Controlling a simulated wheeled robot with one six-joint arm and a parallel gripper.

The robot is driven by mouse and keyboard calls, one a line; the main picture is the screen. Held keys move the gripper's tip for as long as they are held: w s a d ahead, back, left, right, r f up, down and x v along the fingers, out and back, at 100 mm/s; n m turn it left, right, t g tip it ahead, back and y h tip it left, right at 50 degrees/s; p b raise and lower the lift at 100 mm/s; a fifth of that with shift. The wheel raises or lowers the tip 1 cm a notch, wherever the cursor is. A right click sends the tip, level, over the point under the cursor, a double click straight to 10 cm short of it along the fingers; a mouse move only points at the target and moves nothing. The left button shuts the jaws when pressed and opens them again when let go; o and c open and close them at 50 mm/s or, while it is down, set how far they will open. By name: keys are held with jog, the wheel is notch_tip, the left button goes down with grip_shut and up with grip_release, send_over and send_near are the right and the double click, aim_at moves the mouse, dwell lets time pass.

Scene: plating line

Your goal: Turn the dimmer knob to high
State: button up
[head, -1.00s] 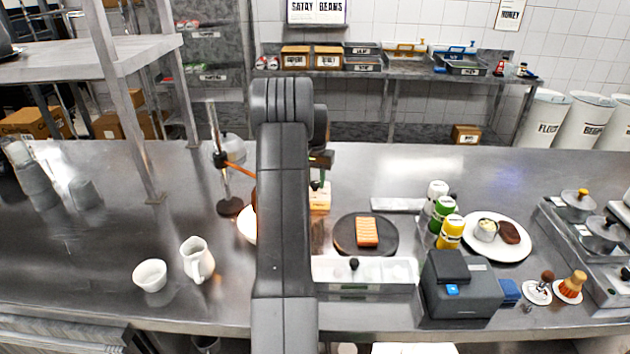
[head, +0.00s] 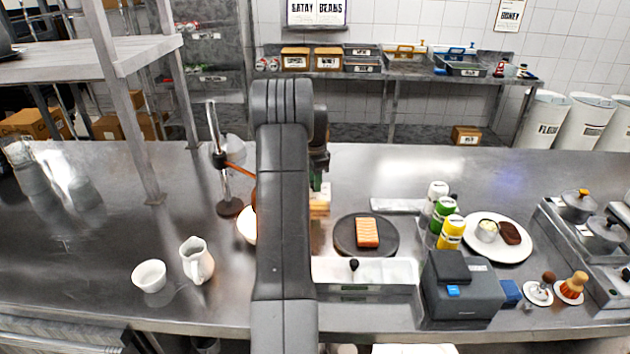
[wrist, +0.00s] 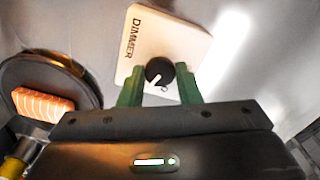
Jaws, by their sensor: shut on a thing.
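The dimmer is a cream box labelled DIMMER (wrist: 185,38) with a round black knob (wrist: 158,70) that carries a white pointer line, in the wrist view. In the head view the dimmer box (head: 320,203) shows only in part beside my dark arm, which hides the rest. The green fingers (head: 317,182) show just above it. The scale marks are mostly hidden.
A dark round plate (head: 345,246) with a salmon piece (head: 367,233) sits right of the dimmer. A lamp stand (head: 225,180) with an orange part stands to its left.

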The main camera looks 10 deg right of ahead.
jog(key=shift+r+m, duration=0.1)
jog(key=shift+m, duration=0.7)
jog(key=o, duration=1)
jog(key=shift+c, duration=0.2)
notch_tip(320, 180, up, 14)
jog(key=b, duration=0.1)
jog(key=shift+f, duration=0.2)
notch_tip(320, 180, down, 14)
jog(key=shift+r+p, duration=0.1)
jog(key=shift+p, duration=0.4)
